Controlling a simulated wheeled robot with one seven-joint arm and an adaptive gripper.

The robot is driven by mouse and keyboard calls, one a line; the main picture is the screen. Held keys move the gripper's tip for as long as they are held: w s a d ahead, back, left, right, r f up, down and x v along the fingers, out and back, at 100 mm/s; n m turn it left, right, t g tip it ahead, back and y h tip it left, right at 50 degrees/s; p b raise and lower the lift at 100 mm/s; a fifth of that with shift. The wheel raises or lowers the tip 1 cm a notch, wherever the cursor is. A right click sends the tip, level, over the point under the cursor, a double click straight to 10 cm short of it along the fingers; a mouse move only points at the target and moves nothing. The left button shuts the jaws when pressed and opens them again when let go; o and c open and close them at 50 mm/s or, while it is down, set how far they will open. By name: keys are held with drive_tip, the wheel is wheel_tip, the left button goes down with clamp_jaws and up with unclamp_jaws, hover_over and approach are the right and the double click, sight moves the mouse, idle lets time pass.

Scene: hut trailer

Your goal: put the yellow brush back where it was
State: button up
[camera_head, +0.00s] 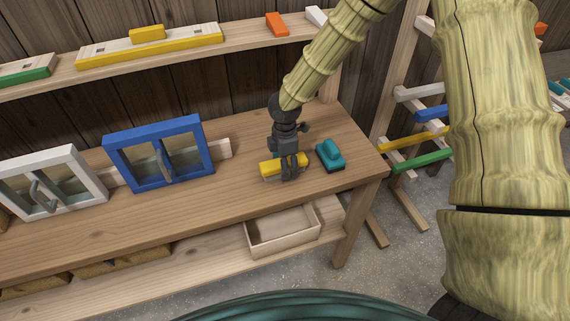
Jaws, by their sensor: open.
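The yellow brush (270,168) lies on the wooden workbench, near its right end. My gripper (289,176) points down over the brush with its fingers open. The fingers hide the middle of the brush, and I cannot tell whether they touch it. A teal brush (330,153) with a dark underside lies just to the right, apart from the yellow one.
A blue framed window (157,127) and a white one (78,205) stand on the bench to the left. A shelf (245,43) above holds a yellow-edged board (180,43) and an orange block (277,24). A wooden tray (285,246) sits below. A rack (396,77) stands right.

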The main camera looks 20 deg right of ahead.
wheel_tip(320, 180, up, 12)
drive_tip(key=b, duration=0.2)
idle(0.5)
